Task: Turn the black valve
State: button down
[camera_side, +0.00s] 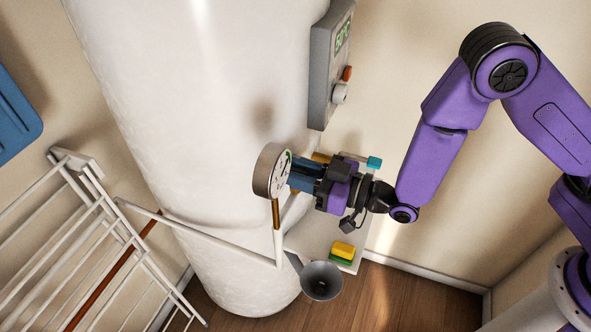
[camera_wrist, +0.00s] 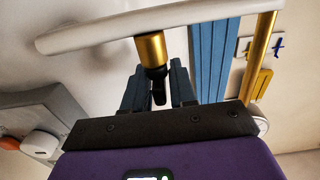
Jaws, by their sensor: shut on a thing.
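The black valve (camera_wrist: 158,88) sits below a brass fitting (camera_wrist: 151,50) in the wrist view. My gripper (camera_wrist: 158,75) has its blue fingers on either side of the valve and is shut on it. In the side view my gripper (camera_side: 299,173) reaches left to just beside a round gauge (camera_side: 271,170) in front of the white tank. The valve is hidden there behind the fingers and the gauge. How far the valve is turned cannot be told.
The white tank (camera_side: 185,90) carries a grey control box (camera_side: 324,70) with a green display. A white drying rack (camera_side: 85,235) stands at left. A grey funnel-shaped vessel (camera_side: 321,281) and a yellow-and-green sponge (camera_side: 343,250) are below my gripper. A brass pipe (camera_wrist: 258,58) is close at right.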

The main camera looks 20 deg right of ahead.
dwell(0.3)
jog(key=c, duration=1.2)
grip_release()
jog(key=v, duration=1.7)
jog(key=shift+s+d+r, duration=0.1)
jog(key=shift+s+d, duration=0.05)
jog(key=shift+s, duration=0.05)
